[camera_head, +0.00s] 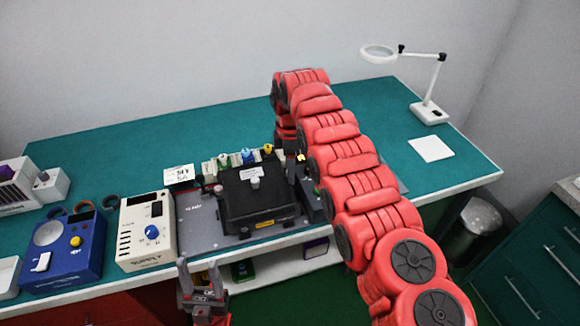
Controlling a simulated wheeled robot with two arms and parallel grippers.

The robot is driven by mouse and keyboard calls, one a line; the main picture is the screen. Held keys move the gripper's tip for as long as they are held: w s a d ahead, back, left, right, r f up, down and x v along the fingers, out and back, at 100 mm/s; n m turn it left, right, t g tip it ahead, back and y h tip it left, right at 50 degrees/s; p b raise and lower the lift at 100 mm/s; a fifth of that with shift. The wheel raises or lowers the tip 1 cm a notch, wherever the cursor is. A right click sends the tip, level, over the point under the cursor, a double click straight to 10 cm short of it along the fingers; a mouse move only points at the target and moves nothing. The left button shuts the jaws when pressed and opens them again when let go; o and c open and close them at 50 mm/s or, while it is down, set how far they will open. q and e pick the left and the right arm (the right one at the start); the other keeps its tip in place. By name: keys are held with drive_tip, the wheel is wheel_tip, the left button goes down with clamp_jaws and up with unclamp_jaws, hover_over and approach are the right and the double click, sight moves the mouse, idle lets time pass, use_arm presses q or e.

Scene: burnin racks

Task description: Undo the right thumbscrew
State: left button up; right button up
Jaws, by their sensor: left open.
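A black box-shaped unit (258,205) sits on a grey plate (198,228) at the front of the bench. A silver knob (255,182) stands on its lid, and a small knob (218,190) is at its left side. The right thumbscrew cannot be made out; my red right arm crosses that side. My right gripper (291,172) points down at the unit's back right corner, mostly hidden by the arm, so its jaws and any contact are unclear. My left gripper (199,264) is open and empty, below the bench's front edge.
A white supply box (137,245) and a blue box (62,258) with a yellow button stand to the left. Small coloured connectors (246,156) line the back of the plate. A magnifier lamp (428,108) and a white pad (431,149) are at right. The back of the bench (150,143) is clear.

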drive_tip(key=shift+r, duration=0.55)
wheel_tip(320, 180, up, 3)
drive_tip(key=shift+r+p, duration=0.1)
drive_tip(key=shift+p, duration=0.7)
wheel_tip(320, 180, up, 13)
drive_tip(key=p, duration=1.3)
drive_tip(key=shift+p, duration=0.35)
